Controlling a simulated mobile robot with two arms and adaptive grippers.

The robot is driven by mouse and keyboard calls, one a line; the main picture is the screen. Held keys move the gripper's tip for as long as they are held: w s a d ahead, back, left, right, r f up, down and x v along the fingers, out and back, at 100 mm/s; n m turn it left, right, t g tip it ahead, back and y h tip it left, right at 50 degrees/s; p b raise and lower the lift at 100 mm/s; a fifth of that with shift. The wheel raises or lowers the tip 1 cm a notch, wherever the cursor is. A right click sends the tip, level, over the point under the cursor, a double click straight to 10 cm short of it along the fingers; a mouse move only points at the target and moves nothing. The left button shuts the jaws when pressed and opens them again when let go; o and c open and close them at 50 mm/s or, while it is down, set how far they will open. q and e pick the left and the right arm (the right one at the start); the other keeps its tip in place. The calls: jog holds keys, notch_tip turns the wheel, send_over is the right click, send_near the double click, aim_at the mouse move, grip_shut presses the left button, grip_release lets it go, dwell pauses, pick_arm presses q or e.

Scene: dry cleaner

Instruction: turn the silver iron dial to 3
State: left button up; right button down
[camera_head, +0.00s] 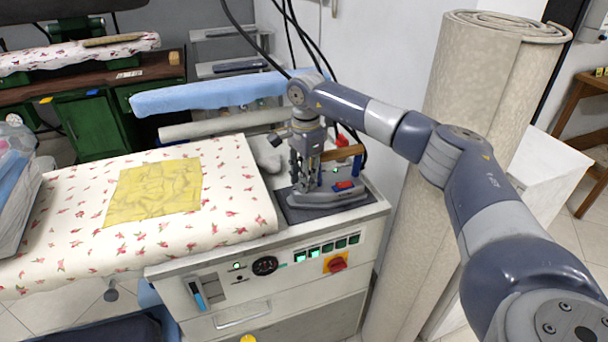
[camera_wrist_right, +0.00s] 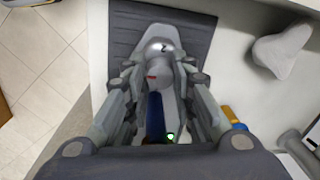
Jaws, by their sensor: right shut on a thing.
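The silver iron (camera_head: 345,198) rests on a dark mat (camera_head: 295,215) at the right end of the ironing station. My right gripper (camera_head: 306,184) points straight down over the iron. In the right wrist view, the iron's round silver dial (camera_wrist_right: 160,48) shows a dark mark that looks like a 2, with a small red mark just below it. The gripper's fingers (camera_wrist_right: 158,72) stand on both sides of the dial and are shut on it. In the head view the gripper hides the dial. My left gripper is not in view.
A padded board with floral cloth (camera_head: 80,220) and a yellow cloth (camera_head: 155,190) lies left of the iron. A control panel (camera_head: 265,265) is on the front. A blue padded arm (camera_head: 200,95) stands behind, and rolled carpets (camera_head: 470,110) stand at the right.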

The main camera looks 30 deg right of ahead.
jog(key=m+p, duration=0.1)
jog(key=m, duration=0.2)
dwell(0.4)
jog(key=c, duration=1.3)
grip_release()
jog(key=r, duration=1.2)
jog(key=shift+s, duration=0.25)
